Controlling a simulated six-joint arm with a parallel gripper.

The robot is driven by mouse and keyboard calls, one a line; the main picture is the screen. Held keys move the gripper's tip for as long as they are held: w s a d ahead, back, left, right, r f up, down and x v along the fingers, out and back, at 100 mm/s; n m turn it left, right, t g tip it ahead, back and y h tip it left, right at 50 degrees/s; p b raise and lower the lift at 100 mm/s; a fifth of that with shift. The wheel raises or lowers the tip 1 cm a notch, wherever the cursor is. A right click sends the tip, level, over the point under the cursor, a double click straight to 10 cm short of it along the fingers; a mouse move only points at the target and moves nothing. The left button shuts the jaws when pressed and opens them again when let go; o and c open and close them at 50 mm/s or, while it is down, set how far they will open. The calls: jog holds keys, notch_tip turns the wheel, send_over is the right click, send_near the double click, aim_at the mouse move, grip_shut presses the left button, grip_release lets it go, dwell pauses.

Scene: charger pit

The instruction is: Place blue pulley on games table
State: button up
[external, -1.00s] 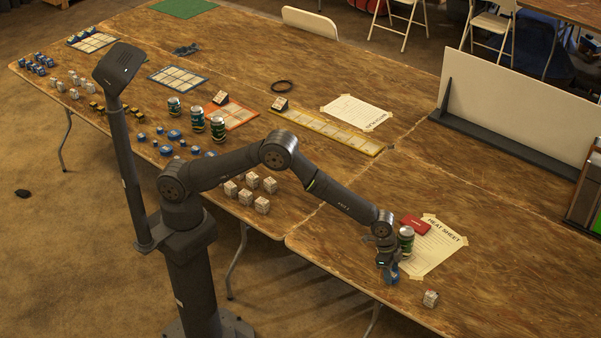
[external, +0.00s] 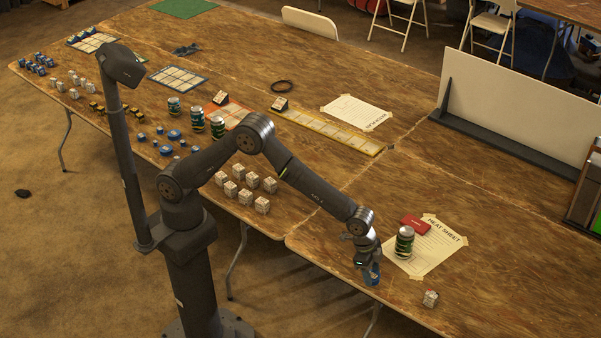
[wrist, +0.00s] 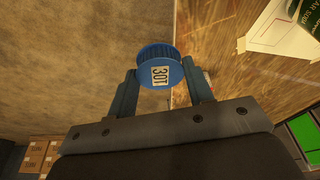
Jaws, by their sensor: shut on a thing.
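The blue pulley (wrist: 157,54) is a ribbed blue wheel with a white label on its face. My gripper (wrist: 160,78) is shut on it, with one finger on each side. In the external view the blue pulley (external: 372,276) hangs below my gripper (external: 367,264), near the front edge of the right-hand part of the wooden table (external: 480,285). It appears held clear above the table's edge; the exact height cannot be told. The wrist view shows the table edge running below it, with the floor to the left.
A green can (external: 404,243) stands on the heat sheet (external: 437,254), right of my gripper, near a red box (external: 415,225). A white cube (external: 431,299) sits near the front edge. Several cubes, small blue parts and cans crowd the left table. The right table's middle is clear.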

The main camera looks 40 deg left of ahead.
jog(key=w+a+n+t+y, duration=0.15)
jog(key=w+a+n, duration=0.65)
jog(key=w+a, duration=2.25)
jog(key=w+a+n, duration=0.2)
jog(key=a+n, duration=0.1)
jog(key=a, duration=0.9)
jog(key=w+a+n, duration=0.2)
jog(key=a, duration=1)
jog(key=s+a+n+y, duration=0.1)
jog(key=s+a+n, duration=0.1)
jog(key=a, duration=0.5)
jog(key=s+a+n+y, duration=0.1)
jog(key=s+a+n, duration=0.1)
jog(key=a, duration=0.6)
jog(key=s+a+n+y, duration=0.1)
jog(key=s+a+n, duration=0.5)
jog(key=s+a, duration=1.05)
jog(key=a+f, duration=0.2)
jog(key=a, duration=0.2)
jog(key=a+f, duration=0.2)
jog(key=a, duration=0.2)
jog(key=a+f, duration=0.2)
jog(key=a, duration=0.3)
jog(key=shift+f, duration=0.3)
jog(key=shift+s+a+f+t, duration=0.1)
jog(key=shift+a+f+t, duration=0.05)
jog(key=shift+t, duration=0.1)
jog(key=shift+f, duration=1.95)
